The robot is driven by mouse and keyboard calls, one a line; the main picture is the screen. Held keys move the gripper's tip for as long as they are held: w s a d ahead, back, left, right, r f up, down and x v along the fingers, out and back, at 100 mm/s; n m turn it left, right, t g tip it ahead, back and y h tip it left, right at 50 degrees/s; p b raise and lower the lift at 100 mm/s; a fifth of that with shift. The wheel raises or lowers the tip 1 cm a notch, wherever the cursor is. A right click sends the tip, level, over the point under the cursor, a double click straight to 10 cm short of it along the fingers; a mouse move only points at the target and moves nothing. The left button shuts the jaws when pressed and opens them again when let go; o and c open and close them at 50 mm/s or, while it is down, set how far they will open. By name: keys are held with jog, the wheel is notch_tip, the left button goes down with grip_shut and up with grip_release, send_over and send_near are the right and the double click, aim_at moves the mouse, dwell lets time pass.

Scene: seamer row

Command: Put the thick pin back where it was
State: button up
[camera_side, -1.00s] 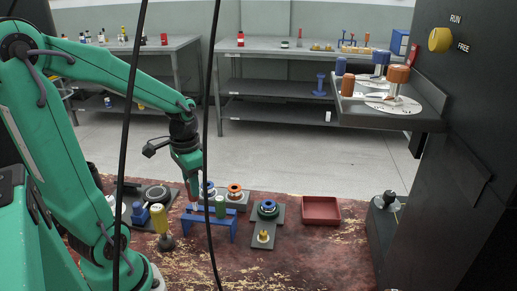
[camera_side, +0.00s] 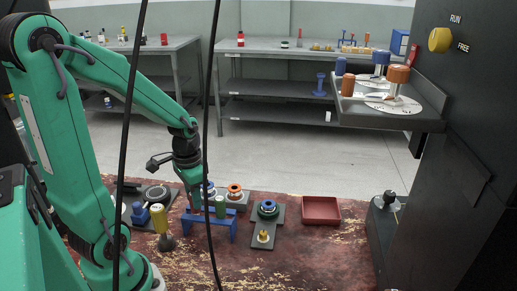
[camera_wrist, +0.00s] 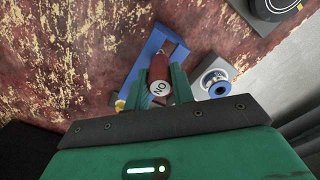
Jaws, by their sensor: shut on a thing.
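My gripper (camera_side: 195,207) is shut on a red pin, low over the left end of the blue rack (camera_side: 228,229) in the side view.
A yellow-handled tool (camera_side: 160,220) stands left of the rack. A plate with an orange ring (camera_side: 235,190) is behind, and a dark plate with a blue-topped ring (camera_side: 267,207) and a brass piece (camera_side: 263,237) is right. A red tray (camera_side: 320,211) lies farther right. Black cables hang in front.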

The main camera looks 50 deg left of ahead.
jog(key=shift+f, duration=0.3)
jog(key=o, duration=0.9)
jog(key=shift+o, duration=0.2)
jog(key=shift+r, duration=0.1)
notch_tip(320, 180, up, 13)
jog(key=shift+f, duration=0.2)
dwell(0.3)
jog(key=d+r+t, duration=0.2)
jog(key=d+t, duration=0.3)
jog(key=d, duration=0.6)
jog(key=shift+s+d+r+t, duration=0.2)
jog(key=shift+s+r+t, duration=0.1)
jog(key=shift+s, duration=0.15)
